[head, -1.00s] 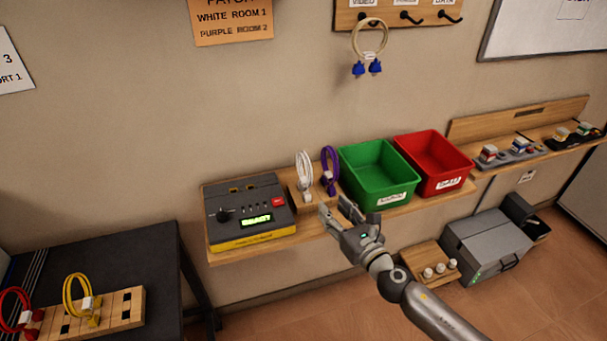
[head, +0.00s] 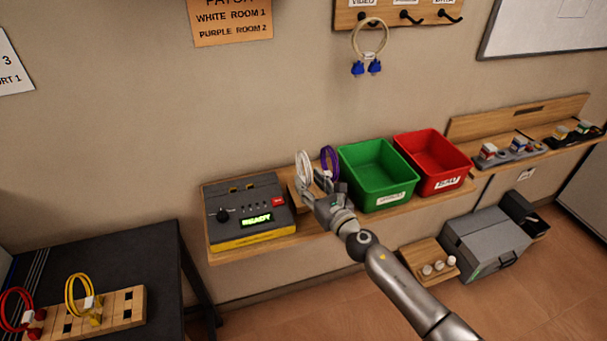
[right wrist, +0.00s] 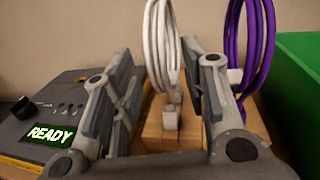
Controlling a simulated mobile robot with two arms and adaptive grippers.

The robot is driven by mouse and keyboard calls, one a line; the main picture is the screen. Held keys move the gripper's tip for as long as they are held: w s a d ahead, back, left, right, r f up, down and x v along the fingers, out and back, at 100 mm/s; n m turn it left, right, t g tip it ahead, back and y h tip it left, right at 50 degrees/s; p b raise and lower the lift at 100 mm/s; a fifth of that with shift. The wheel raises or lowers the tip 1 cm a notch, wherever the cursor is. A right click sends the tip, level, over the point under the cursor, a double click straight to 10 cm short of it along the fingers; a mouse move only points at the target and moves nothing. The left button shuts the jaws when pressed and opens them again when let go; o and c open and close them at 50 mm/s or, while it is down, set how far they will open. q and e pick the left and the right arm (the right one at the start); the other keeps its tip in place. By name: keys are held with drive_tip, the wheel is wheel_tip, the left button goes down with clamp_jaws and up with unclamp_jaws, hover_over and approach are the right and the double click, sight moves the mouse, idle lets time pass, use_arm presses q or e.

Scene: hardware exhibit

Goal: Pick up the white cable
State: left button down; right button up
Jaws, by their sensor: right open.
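The white cable (head: 304,165) is a coiled loop standing upright on a small wooden block on the wall shelf, between the grey tester box and the purple cable. In the right wrist view the white cable (right wrist: 161,50) rises between and beyond the two fingers, its white connector (right wrist: 170,118) low near the block. My right gripper (head: 311,188) is open, with its fingers to either side of the white cable; I cannot tell whether they touch it. It fills the lower part of the right wrist view (right wrist: 165,105). My left gripper is not in view.
The purple cable (head: 329,160) stands close on the right, just beyond the right finger (right wrist: 250,50). The tester box (head: 250,212), showing READY, is on the left. Green (head: 377,200) and red (head: 447,182) bins stand farther right along the shelf (head: 225,257).

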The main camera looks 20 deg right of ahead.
drive_tip(key=shift+w+a+f, duration=0.1)
drive_tip(key=shift+w, duration=0.5)
drive_tip(key=shift+s, duration=0.1)
drive_tip(key=shift+c, duration=0.5)
clamp_jaws()
